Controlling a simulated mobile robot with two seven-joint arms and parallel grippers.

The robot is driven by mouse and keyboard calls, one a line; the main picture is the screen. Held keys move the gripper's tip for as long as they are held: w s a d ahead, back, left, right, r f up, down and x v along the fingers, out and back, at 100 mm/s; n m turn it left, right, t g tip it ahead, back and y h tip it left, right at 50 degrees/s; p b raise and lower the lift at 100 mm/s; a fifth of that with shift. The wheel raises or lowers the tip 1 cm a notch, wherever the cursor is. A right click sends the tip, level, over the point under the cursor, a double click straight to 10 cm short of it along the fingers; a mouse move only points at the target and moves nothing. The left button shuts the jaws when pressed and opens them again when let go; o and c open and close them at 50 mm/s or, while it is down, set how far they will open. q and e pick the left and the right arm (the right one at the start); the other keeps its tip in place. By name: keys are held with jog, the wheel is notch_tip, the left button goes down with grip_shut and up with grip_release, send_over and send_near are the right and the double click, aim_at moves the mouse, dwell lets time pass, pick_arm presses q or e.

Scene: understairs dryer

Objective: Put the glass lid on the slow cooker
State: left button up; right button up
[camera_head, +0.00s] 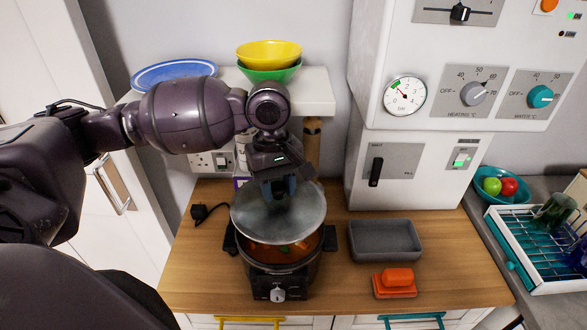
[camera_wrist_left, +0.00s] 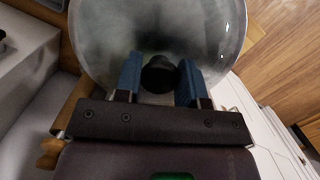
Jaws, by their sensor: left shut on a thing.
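The glass lid (camera_head: 290,222) is a round, see-through disc with a metal rim. It is tilted above the slow cooker (camera_head: 277,277), whose open front shows orange-red stew. My left gripper (camera_head: 279,187) is shut on the lid's black knob; in the left wrist view the knob (camera_wrist_left: 159,73) sits between the two blue fingers. The lid fills the top of the left wrist view (camera_wrist_left: 110,38). The cooker is black with a dial on its front and a handle on each side. The lid hides the back of its opening. My right gripper is not in view.
A grey tray (camera_head: 385,256) and an orange sponge on a dish (camera_head: 396,283) stand right of the cooker. A black plug (camera_head: 199,212) lies to its left. A shelf (camera_head: 318,92) with bowls and a blue plate is behind. The boiler (camera_head: 417,175) stands back right.

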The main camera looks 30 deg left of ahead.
aim_at(278, 203)
pick_arm(q)
jog(key=shift+w, duration=0.15)
jog(key=shift+s+f, duration=0.2)
jog(key=shift+f, duration=0.7)
jog(key=shift+f+b, duration=0.75)
jog(key=shift+b, duration=0.3)
jog(key=shift+f+b, duration=0.35)
jog(key=shift+b, duration=0.15)
jog(key=shift+f+b, duration=0.3)
jog(key=shift+w+f+p, duration=0.1)
jog(key=shift+p, duration=0.2)
jog(key=shift+f, duration=0.75)
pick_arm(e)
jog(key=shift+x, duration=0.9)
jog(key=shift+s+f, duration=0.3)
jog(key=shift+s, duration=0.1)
pick_arm(q)
jog(key=shift+p, duration=0.7)
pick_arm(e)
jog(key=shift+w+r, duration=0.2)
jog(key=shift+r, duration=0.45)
